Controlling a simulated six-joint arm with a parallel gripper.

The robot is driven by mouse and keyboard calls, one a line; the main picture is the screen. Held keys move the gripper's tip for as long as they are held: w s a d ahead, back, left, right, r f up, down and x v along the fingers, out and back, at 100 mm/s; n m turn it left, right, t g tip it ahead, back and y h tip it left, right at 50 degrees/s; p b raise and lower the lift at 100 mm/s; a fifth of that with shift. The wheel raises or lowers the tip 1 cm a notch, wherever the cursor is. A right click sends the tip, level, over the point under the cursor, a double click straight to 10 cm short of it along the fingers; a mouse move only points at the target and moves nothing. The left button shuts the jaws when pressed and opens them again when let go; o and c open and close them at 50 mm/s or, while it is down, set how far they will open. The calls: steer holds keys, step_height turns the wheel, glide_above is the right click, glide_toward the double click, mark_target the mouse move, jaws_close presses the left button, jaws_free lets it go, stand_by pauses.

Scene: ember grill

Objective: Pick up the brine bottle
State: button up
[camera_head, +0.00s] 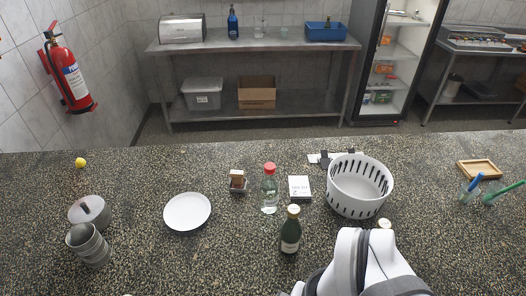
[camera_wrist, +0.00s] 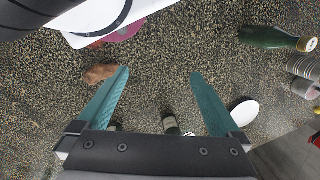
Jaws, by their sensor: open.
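One is clear with a red cap (camera_head: 269,190). The other is dark green with a pale cap and label (camera_head: 291,232), nearer my arm. In the wrist view a green bottle with a pale cap (camera_wrist: 268,37) is at the upper right, outside the fingers. Part of another bottle with a pale label (camera_wrist: 171,124) shows low between the fingers. My gripper (camera_wrist: 160,75) is open, with nothing between its teal fingertips; they are hidden in the head view.
A white slotted basket (camera_head: 360,187) stands right of the bottles, with a small white box (camera_head: 299,188) between. A white plate (camera_head: 187,211), a grey pot (camera_head: 90,211) and metal cups (camera_head: 88,245) are left. A brown lump (camera_wrist: 100,74) lies by the left finger.

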steer(key=w+a+f+n+t+y, duration=0.15)
steer(key=w+a, duration=0.25)
steer(key=w, duration=0.4)
steer(key=w+a+f+t, duration=0.1)
steer(key=w+a+t, duration=0.25)
steer(key=w, duration=0.55)
steer(key=m+t+h, duration=0.2)
steer(key=t+h, duration=0.5)
steer(key=h, duration=0.2)
glide_toward(272, 186)
step_height(272, 186, down, 4)
steer(key=a, duration=0.3)
steer(key=shift+n+h, duration=0.25)
steer(key=shift+h, duration=0.1)
steer(key=x, duration=1.6)
steer(key=shift+d+r, duration=0.2)
steer(key=shift+d, duration=0.2)
jaws_close()
steer(key=shift+r, duration=0.1)
